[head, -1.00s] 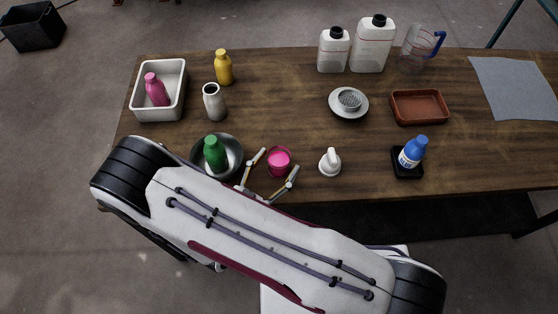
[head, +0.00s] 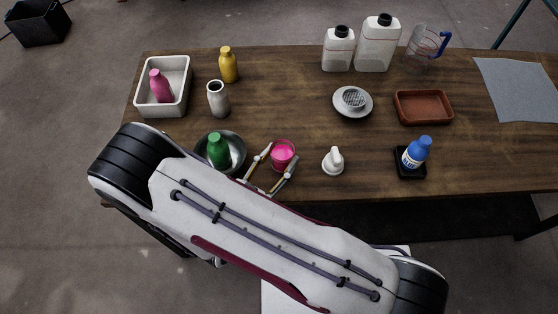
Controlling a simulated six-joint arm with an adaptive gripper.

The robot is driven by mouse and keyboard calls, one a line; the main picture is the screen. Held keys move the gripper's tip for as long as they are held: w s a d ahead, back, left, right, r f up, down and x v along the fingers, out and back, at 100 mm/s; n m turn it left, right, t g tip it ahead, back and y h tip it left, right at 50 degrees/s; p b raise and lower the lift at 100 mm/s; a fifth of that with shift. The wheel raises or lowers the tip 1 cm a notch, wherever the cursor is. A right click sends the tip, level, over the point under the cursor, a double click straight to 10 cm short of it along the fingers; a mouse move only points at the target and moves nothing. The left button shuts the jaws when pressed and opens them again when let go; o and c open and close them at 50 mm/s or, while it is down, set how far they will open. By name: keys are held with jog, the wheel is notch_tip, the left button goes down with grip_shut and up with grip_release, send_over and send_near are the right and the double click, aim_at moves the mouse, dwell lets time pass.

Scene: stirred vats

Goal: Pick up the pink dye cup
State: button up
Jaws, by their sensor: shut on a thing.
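The pink dye cup (head: 283,154) stands upright near the front edge of the table, its bright pink contents showing from above. My gripper (head: 281,162) reaches in from the front, with one finger on the left side of the cup and the other on its right. The fingers are shut on the cup. The lower front of the cup is partly hidden by the fingers. I cannot tell whether the cup's base is still touching the table.
A dark bowl (head: 237,141) with a green bottle (head: 218,151) stands close on the left. A white stopper-like object (head: 333,161) stands close on the right. The table (head: 290,100) is clear behind the cup.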

jog(key=shift+r, duration=3.85)
jog(key=shift+d, duration=0.15)
